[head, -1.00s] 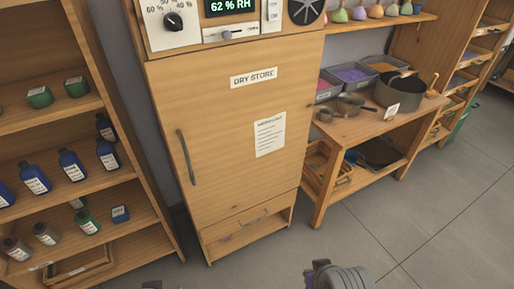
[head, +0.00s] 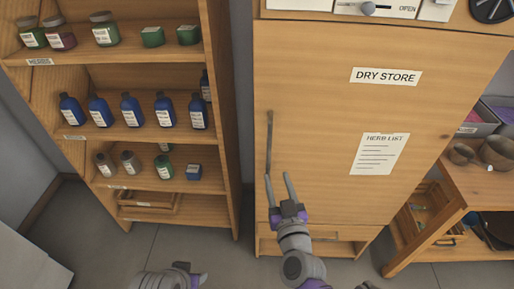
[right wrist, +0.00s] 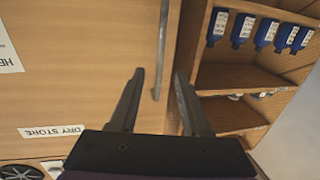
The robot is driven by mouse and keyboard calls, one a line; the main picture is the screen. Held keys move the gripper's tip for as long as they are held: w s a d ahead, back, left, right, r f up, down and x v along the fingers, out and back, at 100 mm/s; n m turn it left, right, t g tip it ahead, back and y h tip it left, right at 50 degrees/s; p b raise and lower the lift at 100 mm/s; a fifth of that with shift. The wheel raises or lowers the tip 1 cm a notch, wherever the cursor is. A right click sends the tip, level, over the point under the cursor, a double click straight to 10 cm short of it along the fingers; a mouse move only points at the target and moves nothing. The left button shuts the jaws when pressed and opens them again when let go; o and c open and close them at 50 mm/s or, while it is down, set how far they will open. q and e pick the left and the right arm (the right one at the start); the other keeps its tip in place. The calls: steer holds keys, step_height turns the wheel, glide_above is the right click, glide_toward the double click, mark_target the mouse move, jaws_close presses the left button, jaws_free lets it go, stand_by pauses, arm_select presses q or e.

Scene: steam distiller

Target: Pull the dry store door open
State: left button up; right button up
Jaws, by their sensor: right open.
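The dry store door (head: 330,110) is a tall wooden panel and is shut. Its long dark vertical handle (head: 269,143) is on the door's left side. My right gripper (head: 279,188) is open and empty at the handle's lower end, fingers pointing up along the door. In the right wrist view the handle (right wrist: 162,45) runs down toward the gap between the open fingers of the right gripper (right wrist: 158,95); I cannot tell whether they touch it. My left gripper (head: 198,279) shows only partly at the bottom edge, and its jaws are not clear.
A shelf unit (head: 220,120) with blue bottles (head: 131,110) and jars stands close on the left. A wooden bench (head: 470,190) with bowls is on the right. A low drawer (head: 315,235) is under the door. Grey floor is open in front.

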mark_target(269, 153)
steer(key=x, duration=1.1)
steer(key=shift+w+r, duration=0.2)
jaws_close()
stand_by(1.1)
